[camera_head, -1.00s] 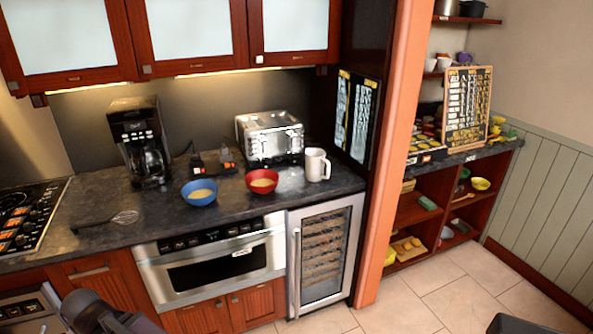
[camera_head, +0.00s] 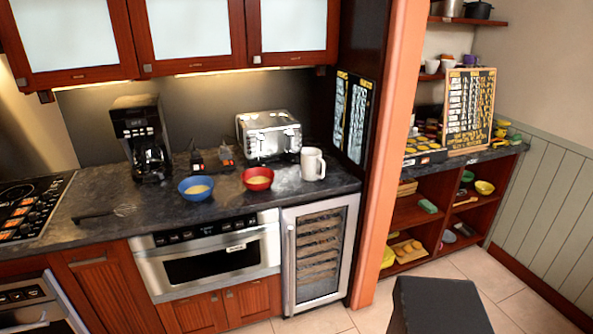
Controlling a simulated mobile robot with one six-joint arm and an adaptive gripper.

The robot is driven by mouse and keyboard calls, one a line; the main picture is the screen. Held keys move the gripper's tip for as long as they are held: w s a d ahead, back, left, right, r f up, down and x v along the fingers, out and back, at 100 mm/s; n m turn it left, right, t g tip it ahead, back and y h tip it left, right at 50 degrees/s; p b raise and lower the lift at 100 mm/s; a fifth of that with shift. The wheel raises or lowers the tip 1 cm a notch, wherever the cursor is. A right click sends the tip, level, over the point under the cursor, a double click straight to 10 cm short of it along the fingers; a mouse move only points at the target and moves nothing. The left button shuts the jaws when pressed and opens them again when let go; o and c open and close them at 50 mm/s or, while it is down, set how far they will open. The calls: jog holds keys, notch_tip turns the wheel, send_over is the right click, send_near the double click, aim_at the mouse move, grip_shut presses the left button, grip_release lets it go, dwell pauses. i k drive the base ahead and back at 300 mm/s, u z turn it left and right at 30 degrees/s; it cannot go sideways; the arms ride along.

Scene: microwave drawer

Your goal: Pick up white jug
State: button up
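The white jug (camera_head: 313,164) stands upright on the dark countertop, near its right end. Its handle faces right. It is right of the red bowl and in front of the toaster's right side. A dark part of my own body (camera_head: 437,305) shows at the bottom right. My gripper is not in view, so its state is hidden.
An orange post (camera_head: 392,150) rises right of the counter. The tiled floor (camera_head: 480,268) is clear.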

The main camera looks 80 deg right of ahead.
aim_at(311, 159)
jog(key=u, duration=0.3)
jog(key=k, duration=1.8)
jog(key=z, duration=2.3)
